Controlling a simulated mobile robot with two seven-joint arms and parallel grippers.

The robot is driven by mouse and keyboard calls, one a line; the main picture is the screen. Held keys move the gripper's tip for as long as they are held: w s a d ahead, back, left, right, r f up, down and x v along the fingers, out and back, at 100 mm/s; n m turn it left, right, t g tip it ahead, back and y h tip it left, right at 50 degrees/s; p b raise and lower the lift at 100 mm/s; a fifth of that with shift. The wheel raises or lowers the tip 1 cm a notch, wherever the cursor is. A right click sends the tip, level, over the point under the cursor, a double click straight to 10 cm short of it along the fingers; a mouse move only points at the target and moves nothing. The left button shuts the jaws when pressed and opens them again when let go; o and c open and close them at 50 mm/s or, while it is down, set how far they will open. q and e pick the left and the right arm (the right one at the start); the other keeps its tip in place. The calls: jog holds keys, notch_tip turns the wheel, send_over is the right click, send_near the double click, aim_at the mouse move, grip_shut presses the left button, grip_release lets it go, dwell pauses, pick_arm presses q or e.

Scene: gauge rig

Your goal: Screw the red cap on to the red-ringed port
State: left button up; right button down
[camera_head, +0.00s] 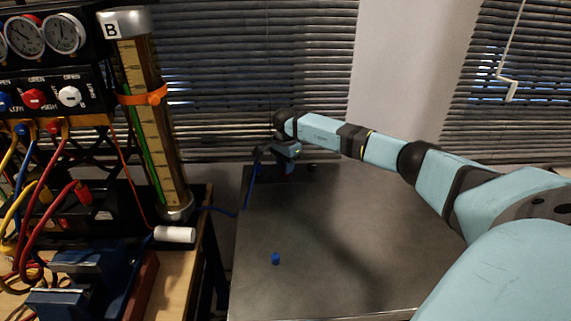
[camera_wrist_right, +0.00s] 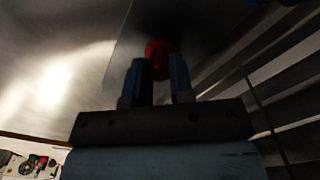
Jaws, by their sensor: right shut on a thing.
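The red cap (camera_wrist_right: 157,52) shows in the right wrist view at the tips of my right gripper (camera_wrist_right: 160,78), which is shut on it. In the head view my right gripper (camera_head: 286,168) is small and dark, over the far left part of the grey table; the cap cannot be made out clearly there. I cannot make out the red-ringed port in either view. My left gripper is not in view.
A blue cap (camera_head: 275,259) stands on the grey table (camera_head: 340,270), whose middle is clear. At left are a gauge panel (camera_head: 60,95) with hoses, a tall tube marked B (camera_head: 150,120), a white cylinder (camera_head: 175,234) and a blue vise (camera_head: 75,280). Blinds stand behind.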

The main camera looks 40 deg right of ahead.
jog(key=m+p, duration=0.1)
jog(key=m, duration=0.1)
jog(key=shift+r+m, duration=0.15)
jog(key=shift+m, duration=0.15)
jog(key=m+p, duration=0.1)
jog(key=m, duration=0.1)
jog(key=shift+m, duration=0.3)
